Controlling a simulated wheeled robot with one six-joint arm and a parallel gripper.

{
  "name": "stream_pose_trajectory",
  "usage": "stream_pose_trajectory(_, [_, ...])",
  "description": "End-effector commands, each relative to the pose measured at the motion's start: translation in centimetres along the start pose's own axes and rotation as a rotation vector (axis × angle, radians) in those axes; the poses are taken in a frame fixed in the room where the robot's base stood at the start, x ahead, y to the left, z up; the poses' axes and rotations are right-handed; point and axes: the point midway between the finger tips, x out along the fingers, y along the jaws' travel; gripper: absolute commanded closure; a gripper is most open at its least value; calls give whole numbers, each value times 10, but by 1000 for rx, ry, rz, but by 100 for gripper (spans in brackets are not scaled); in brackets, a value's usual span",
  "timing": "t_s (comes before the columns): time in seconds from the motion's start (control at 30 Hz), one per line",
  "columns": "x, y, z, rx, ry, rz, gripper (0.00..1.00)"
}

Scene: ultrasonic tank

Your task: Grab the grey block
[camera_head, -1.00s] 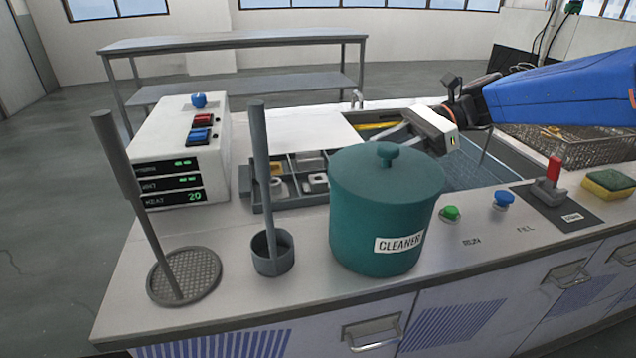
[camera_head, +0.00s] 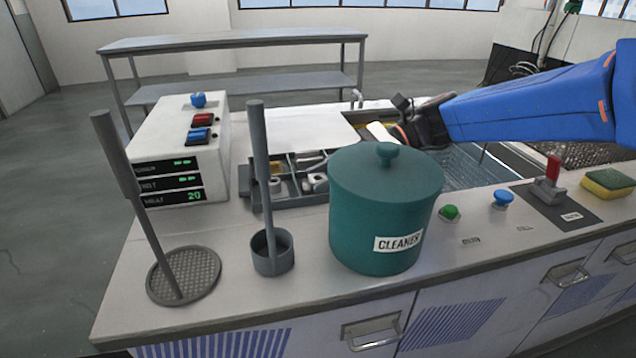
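The grey compartment tray (camera_head: 290,202) stands behind the cleaner pot and holds several small parts, including pale rings. A small greyish piece (camera_head: 306,161) lies in its back right part, but I cannot tell for sure that it is the grey block. My gripper (camera_head: 322,162) reaches down and left over the tray's right side, close to that piece. Its pale body shows above the pot lid. The teal pot marked CLEANER (camera_head: 385,215) hides part of my gripper and the tray's right end. I cannot see whether the fingers are apart or touch anything.
A tall grey handle in a small cup (camera_head: 273,252) stands before the tray. A mesh disc with a rod (camera_head: 185,277) is at front left. A white control box (camera_head: 185,150) stands left of the tray. The water tank (camera_head: 452,168) lies right, behind the buttons.

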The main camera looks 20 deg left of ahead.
Motion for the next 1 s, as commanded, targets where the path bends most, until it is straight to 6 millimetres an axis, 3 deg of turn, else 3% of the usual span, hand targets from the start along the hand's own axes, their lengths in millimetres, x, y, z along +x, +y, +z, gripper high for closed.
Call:
stream_pose_trajectory(0.17, [0, 0, 0, 0, 0, -1, 66])
stream_pose_trajectory(0.3, [0, 0, 0, 0, 0, -1, 97])
stream_pose_trajectory(0.67, [-3, 0, 6, -2, -1, -1, 97])
stream_pose_trajectory(1.0, [-25, 0, 58, -4, -1, -2, 97])
